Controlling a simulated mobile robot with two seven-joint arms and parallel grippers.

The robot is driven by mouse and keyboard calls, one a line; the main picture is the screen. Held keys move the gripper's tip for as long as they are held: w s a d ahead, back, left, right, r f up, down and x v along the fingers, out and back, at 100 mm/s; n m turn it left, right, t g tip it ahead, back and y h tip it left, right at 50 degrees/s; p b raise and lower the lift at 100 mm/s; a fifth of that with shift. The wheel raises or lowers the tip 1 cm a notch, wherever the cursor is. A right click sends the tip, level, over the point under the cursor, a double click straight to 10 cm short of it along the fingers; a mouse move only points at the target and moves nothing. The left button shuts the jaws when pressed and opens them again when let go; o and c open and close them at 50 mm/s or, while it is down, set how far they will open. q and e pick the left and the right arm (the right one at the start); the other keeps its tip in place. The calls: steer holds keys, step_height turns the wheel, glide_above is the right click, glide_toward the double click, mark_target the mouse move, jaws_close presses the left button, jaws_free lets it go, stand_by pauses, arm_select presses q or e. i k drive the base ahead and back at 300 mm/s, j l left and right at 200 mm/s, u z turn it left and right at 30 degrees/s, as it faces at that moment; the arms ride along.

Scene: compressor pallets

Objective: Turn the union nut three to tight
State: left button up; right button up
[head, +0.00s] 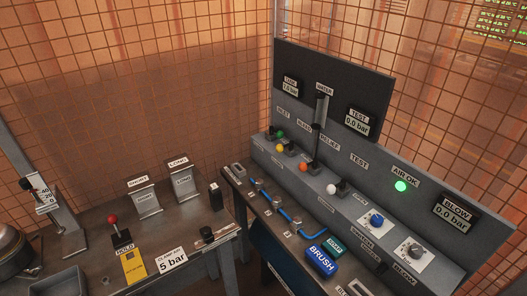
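A blue hose line (286,214) runs along the narrow bench in front of the grey valve panel, with small metal fittings along it. Small number plates lie beside it; the one nearest the blue brush block looks like the third plate (287,234). The union nut by that plate is too small to make out clearly, and I cannot tell whether it is tight or loose. Neither of my grippers shows in the head view.
The grey valve panel (330,190) carries coloured knobs, displays and a lit green AIR OK lamp (400,186). A blue BRUSH block (321,260) lies on the narrow bench. The left bench holds a red-knobbed lever (112,219), SHORT and LONG stands and a 5 bar plate (172,262). Mesh fencing stands behind.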

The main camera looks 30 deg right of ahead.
mark_target(298, 222)
steer(key=z, duration=1.1)
